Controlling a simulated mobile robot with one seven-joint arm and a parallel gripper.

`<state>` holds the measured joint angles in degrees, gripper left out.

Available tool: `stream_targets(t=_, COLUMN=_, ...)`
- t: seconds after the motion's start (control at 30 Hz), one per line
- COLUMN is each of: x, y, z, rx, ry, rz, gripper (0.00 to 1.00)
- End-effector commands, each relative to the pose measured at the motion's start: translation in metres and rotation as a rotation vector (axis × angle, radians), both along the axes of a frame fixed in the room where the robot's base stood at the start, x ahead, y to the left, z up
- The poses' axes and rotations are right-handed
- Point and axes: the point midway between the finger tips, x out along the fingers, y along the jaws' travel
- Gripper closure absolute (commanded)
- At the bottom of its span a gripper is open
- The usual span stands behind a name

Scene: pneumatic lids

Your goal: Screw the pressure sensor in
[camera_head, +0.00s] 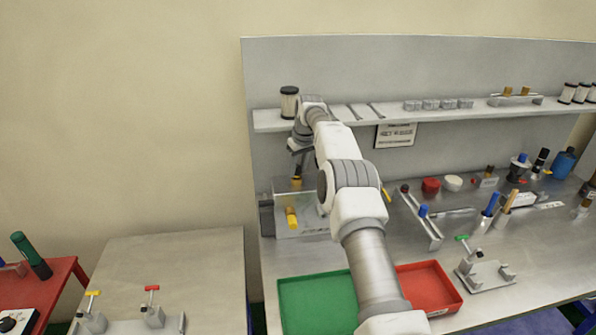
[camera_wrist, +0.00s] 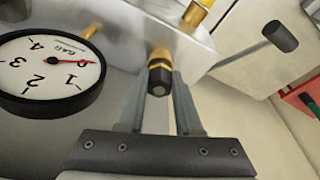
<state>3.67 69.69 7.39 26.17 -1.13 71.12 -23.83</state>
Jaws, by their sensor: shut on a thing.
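My gripper (camera_wrist: 159,82) is shut on the pressure sensor (camera_wrist: 160,72), a small dark cylinder with a yellow band and a brass-coloured end. The brass end points at a pale grey metal block (camera_wrist: 130,30) and appears to meet its face; I cannot tell how deep any thread sits. In the head view my gripper (camera_head: 299,147) is at the left end of the bench, above the grey block (camera_head: 318,218). A small brass-coloured part (camera_head: 297,183) shows just below it, partly hidden by my arm.
A round pressure gauge (camera_wrist: 45,75) is close left of the fingers, its red needle near 0. A yellow fitting (camera_wrist: 197,12) sits on the block. A shelf (camera_head: 380,115) runs behind my arm. Green (camera_head: 315,305) and red (camera_head: 430,285) trays lie in front.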

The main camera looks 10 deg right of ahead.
Motion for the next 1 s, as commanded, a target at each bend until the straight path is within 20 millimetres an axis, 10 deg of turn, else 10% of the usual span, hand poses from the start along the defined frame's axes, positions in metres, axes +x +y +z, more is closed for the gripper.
stream_targets(t=0.5, x=-0.0002, y=0.0053, z=0.0021, rx=-0.001, ry=-0.002, rz=-0.506, gripper=1.0)
stream_targets(t=1.0, x=-0.0001, y=0.0054, z=-0.0002, rx=0.0, ry=-0.002, rz=-0.597, gripper=1.0)
